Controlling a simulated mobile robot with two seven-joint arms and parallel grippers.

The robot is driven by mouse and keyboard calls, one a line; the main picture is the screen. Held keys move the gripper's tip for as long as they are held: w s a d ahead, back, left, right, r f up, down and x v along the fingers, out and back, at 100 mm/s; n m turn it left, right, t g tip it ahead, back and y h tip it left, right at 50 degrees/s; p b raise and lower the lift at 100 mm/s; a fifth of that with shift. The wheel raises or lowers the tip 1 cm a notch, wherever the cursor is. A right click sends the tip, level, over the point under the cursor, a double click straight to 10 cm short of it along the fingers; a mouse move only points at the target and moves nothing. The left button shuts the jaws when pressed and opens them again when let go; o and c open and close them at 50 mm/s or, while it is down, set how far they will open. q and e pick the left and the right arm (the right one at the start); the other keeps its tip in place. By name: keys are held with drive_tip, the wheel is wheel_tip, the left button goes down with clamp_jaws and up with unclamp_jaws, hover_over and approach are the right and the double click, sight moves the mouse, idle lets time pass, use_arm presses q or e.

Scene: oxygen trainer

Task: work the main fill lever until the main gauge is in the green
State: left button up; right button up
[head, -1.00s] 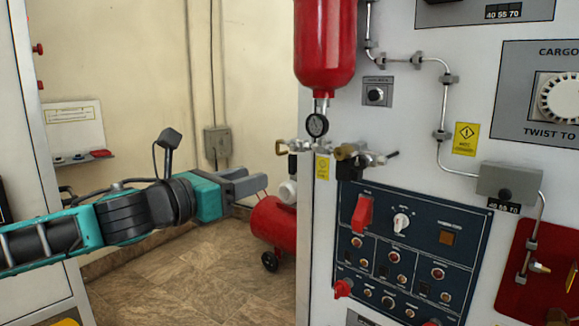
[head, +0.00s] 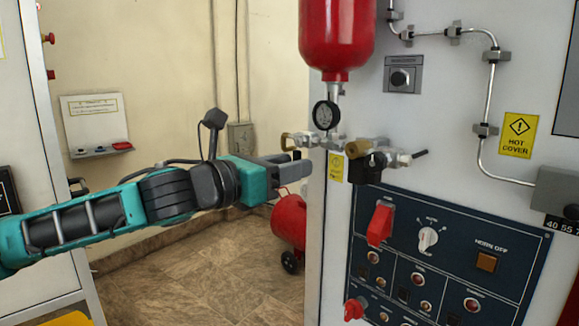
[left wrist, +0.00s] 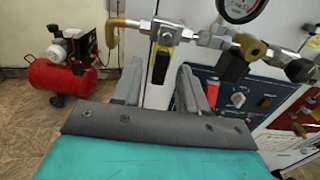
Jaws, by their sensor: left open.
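A round gauge (head: 326,114) hangs under a red tank (head: 336,35) on the panel's left edge. It also shows, cut off at the top, in the left wrist view (left wrist: 238,8); I cannot read its needle. Below it is a metal valve line. A black lever (left wrist: 160,66) hangs from the left fitting, and a second black lever (left wrist: 234,66) hangs under a brass fitting; I cannot tell which is the main fill lever. My left gripper (head: 293,168) is open. In the left wrist view its fingers (left wrist: 157,78) stand either side of the first lever, contact unclear.
A dark switch panel (head: 455,250) with a red handle (head: 381,224) and knobs lies right and below. A brass hooked outlet (left wrist: 116,22) juts left of the fitting. A red compressor (head: 289,220) stands on the floor behind. Open floor lies left of the cabinet.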

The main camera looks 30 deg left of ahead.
use_arm(q)
clamp_jaws()
drive_tip(key=shift+d, duration=0.1)
idle(0.4)
drive_tip(key=shift+s+d+r+n+p, duration=0.15)
drive_tip(key=shift+d+n+p, duration=0.3)
drive_tip(key=shift+n, duration=0.7)
drive_tip(key=shift+s+d+r+n+p, duration=0.1)
drive_tip(key=shift+d+n+p, duration=0.1)
drive_tip(key=shift+n+p, duration=0.7)
drive_tip(key=shift+s+d+r+n+p, duration=0.15)
drive_tip(key=shift+d+n+p, duration=0.2)
drive_tip(key=shift+n, duration=1)
